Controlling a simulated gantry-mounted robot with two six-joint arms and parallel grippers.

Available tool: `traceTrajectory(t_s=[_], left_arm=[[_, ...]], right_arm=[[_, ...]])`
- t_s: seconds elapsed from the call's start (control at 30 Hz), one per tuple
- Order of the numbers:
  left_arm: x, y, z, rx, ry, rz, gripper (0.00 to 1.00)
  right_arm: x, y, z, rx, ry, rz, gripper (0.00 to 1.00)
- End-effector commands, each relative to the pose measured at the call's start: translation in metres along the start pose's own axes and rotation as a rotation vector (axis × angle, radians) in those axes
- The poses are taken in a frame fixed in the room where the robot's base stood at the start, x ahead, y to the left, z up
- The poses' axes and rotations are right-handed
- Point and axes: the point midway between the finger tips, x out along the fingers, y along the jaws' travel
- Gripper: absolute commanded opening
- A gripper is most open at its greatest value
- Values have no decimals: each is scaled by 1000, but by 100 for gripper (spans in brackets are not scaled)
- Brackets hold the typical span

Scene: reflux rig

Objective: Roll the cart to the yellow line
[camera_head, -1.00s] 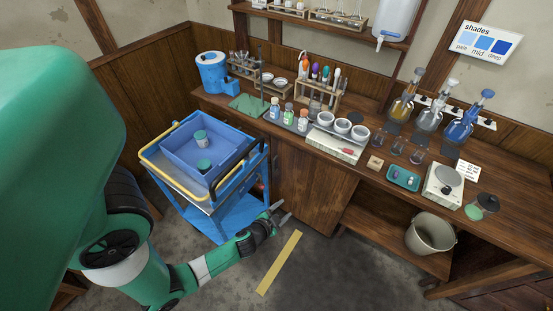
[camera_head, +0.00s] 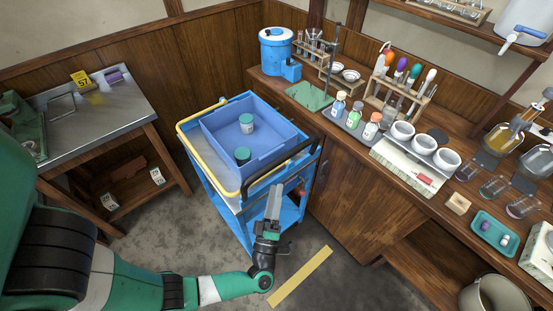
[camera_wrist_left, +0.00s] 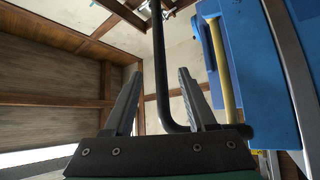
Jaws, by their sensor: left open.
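The blue cart (camera_head: 262,217) stands on the floor beside the bench, up and left of the yellow line (camera_head: 300,277) in the head view. My left gripper (camera_head: 274,190) is open just below this handle in the head view. In the left wrist view the handle bar (camera_wrist_left: 160,70) shows between the spread fingers (camera_wrist_left: 158,85); I cannot tell how deep it sits. My right gripper is out of view.
A wooden bench (camera_head: 340,205) with glassware stands right of the cart. A steel-topped table (camera_head: 110,125) stands to the left. A grey bucket (camera_head: 495,292) is at the lower right. The floor around the yellow line looks clear.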

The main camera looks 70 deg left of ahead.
Motion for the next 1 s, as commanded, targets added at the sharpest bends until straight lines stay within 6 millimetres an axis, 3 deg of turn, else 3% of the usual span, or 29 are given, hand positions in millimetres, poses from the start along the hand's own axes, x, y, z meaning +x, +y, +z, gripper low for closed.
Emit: traceTrajectory(t_s=[0.4,0.6,0.8,0.83,1.0], left_arm=[[87,0,-1,-1,4,2,57],[102,0,-1,0,1,2,57],[103,0,0,0,0,2,57],[103,0,0,0,0,2,55],[102,0,0,0,-1,2,25]], right_arm=[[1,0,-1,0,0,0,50],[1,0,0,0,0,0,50],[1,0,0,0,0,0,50],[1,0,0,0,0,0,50],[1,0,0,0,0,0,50]])
